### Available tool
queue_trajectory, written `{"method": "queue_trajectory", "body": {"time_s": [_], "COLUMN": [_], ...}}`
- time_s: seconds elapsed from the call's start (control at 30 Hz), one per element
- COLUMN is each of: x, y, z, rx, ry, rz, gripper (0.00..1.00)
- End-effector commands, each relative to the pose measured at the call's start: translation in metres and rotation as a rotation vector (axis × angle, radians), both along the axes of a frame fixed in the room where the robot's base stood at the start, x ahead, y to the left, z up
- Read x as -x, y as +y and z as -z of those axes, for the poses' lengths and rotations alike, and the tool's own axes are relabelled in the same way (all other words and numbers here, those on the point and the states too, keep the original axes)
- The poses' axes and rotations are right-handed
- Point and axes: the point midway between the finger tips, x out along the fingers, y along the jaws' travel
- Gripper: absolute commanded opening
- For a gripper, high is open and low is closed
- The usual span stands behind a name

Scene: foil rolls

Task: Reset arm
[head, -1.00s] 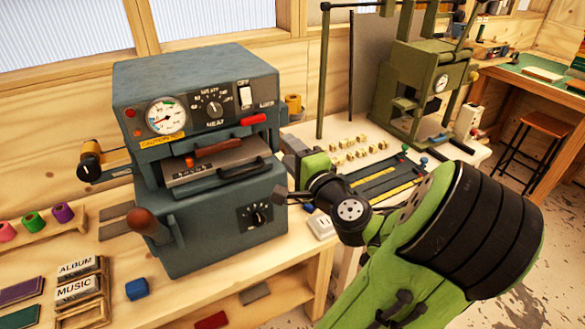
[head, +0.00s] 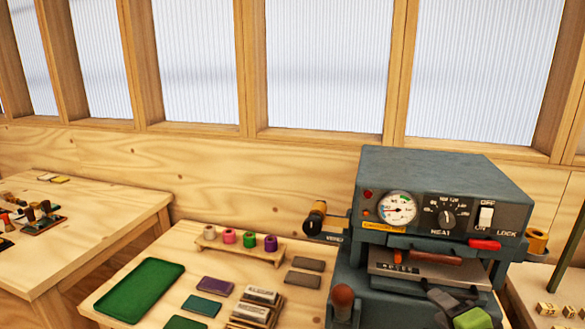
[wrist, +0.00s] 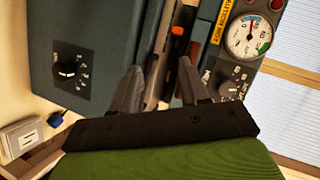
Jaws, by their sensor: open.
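My gripper (wrist: 160,88) is open and empty in the wrist view, with its two grey fingers apart in front of the grey foil press. In the head view, part of my gripper (head: 455,305) shows at the lower right edge, in front of the press, and most of the arm is out of frame. The foil press (head: 440,185) stands on the wooden bench with its gauge, heat dial and switch facing forward. In the wrist view, the press (wrist: 85,30) appears turned on its side, close to the fingers. I cannot tell whether the fingers touch it.
A rack (head: 240,247) of several coloured foil rolls stands left of the press. A green tray (head: 140,290) and several small plates lie on the bench. A gold roll (head: 537,241) is right of the press. Another table (head: 90,215) stands at far left.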

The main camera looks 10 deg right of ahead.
Motion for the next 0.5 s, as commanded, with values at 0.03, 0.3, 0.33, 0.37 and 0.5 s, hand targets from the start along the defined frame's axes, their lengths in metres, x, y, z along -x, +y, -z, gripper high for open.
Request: {"method": "queue_trajectory", "body": {"time_s": [0.03,0.3,0.33,0.37,0.5], "x": [-0.014,-0.014,-0.009,-0.004,0.026], "y": [0.029,0.153,0.163,0.172,0.208], "z": [0.012,0.060,0.061,0.060,0.049], "rx": [0.073,0.562,0.621,0.679,0.942], "ry": [0.096,0.557,0.594,0.628,0.749], "rz": [-0.121,-0.753,-0.815,-0.872,-1.117], "gripper": [0.45,0.45,0.45,0.45,0.45]}}
